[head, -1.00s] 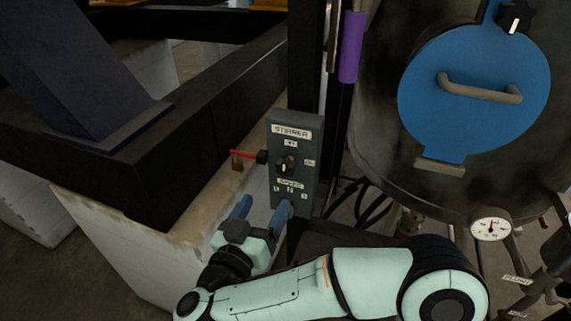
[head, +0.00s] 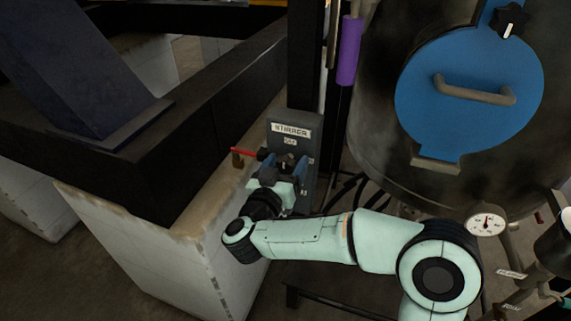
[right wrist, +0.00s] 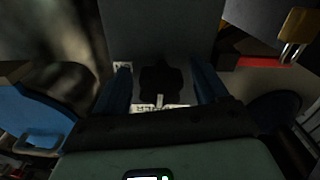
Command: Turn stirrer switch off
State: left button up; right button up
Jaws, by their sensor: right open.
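The grey stirrer switch box (head: 293,120) stands upright at the centre of the head view, with a white "STIRRER" label (head: 291,131) near its top. My right gripper (head: 284,168) is open in front of the box, its blue fingers on either side of the switch area, and hides most of the lower face. In the right wrist view, the black switch knob (right wrist: 160,82) sits between the two open fingers (right wrist: 162,88), with a gap visible on each side. My left gripper is out of view.
A red bar (head: 243,151) with a brass padlock (right wrist: 297,27) sticks out beside the box. A dark tank with a blue hatch (head: 468,90) and a gauge (head: 486,222) is at the right. A purple-sleeved pipe (head: 349,50) and a white-sided ledge (head: 130,235) are close by.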

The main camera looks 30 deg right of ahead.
jog(key=c, duration=1.1)
jog(key=shift+o, duration=0.2)
jog(key=shift+n+p, duration=0.4)
jog(key=shift+p, duration=0.15)
jog(key=shift+f, duration=0.1)
jog(key=o, duration=1.1)
jog(key=shift+c, duration=0.2)
